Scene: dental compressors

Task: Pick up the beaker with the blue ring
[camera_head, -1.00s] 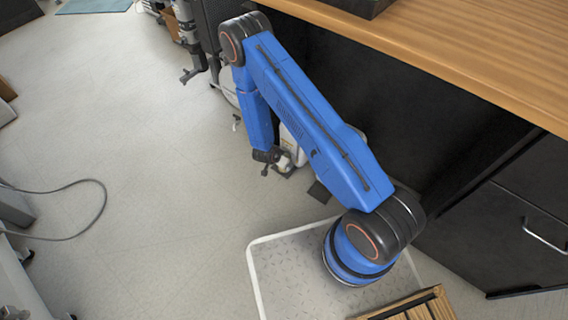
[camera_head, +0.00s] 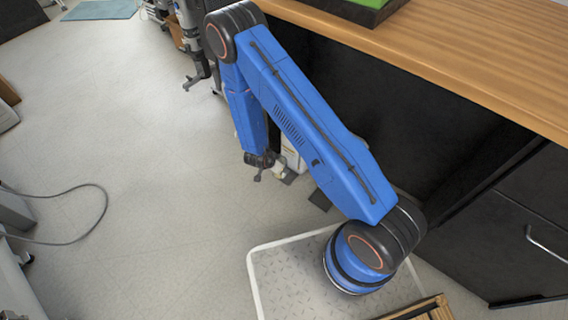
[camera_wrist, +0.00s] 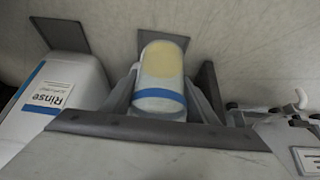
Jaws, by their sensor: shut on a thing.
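In the wrist view, the beaker with the blue ring (camera_wrist: 159,85) is between the fingers of my gripper (camera_wrist: 163,92). It is pale and translucent, with a cream-yellow end and a blue band around its side. The fingers are shut on it from both sides, and the dark palm bar hides its near end. In the head view, my gripper (camera_head: 270,170) is low beside the dark cabinet, below my blue arm. The beaker is too small there to make out clearly.
A white container labelled "Rinse" (camera_wrist: 55,100) stands left of my gripper in the wrist view. Metal fittings (camera_wrist: 290,110) are at the right. The wooden counter (camera_head: 440,55) and dark cabinet (camera_head: 405,125) are on the right. A cable (camera_head: 75,235) lies on the open floor (camera_head: 150,170) at left.

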